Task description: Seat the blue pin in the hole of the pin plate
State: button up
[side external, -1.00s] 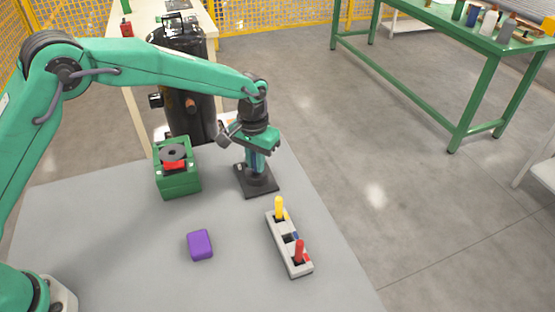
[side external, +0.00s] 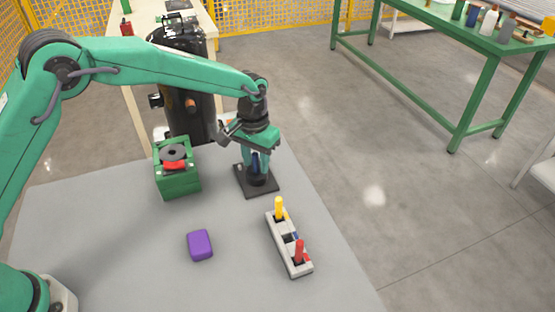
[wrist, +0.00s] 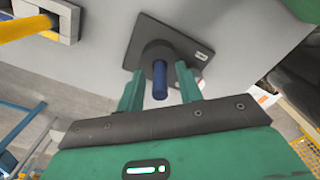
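The blue pin (wrist: 160,82) stands upright in the round black collar of the pin plate (wrist: 150,32); its lower end is hidden inside the collar. In the side view the pin (side external: 254,163) shows as a thin blue strip above the dark square plate (side external: 259,190). My gripper (side external: 257,166) is lowered over the plate. In the wrist view its two green fingers stand on either side of the pin, with a visible gap on each side, so it is open and not holding the pin.
A grey holder (side external: 287,246) with a yellow peg (side external: 279,208) and a red peg (side external: 299,251) lies in front of the plate. A green block fixture (side external: 178,183) stands to the left. A purple block (side external: 200,245) lies on the table, with clear surface around it.

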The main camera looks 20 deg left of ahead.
notch_tip(320, 180, up, 11)
jog(key=shift+r, duration=0.35)
dwell(0.7)
jog(key=s+a+r+t, duration=0.3)
jog(key=s+a+r, duration=0.9)
jog(key=a, duration=0.2)
jog(key=s+a+f+t, duration=0.1)
jog(key=s+a, duration=0.1)
jog(key=s, duration=0.4)
jog(key=s+a+f, duration=0.1)
jog(key=s+a, duration=0.2)
jog(key=s, duration=0.2)
jog(key=s+a+f+n+t, duration=0.1)
jog(key=s+a, duration=0.1)
jog(key=s, duration=0.4)
jog(key=shift+s+a+f+t, duration=0.3)
jog(key=shift+f, duration=0.1)
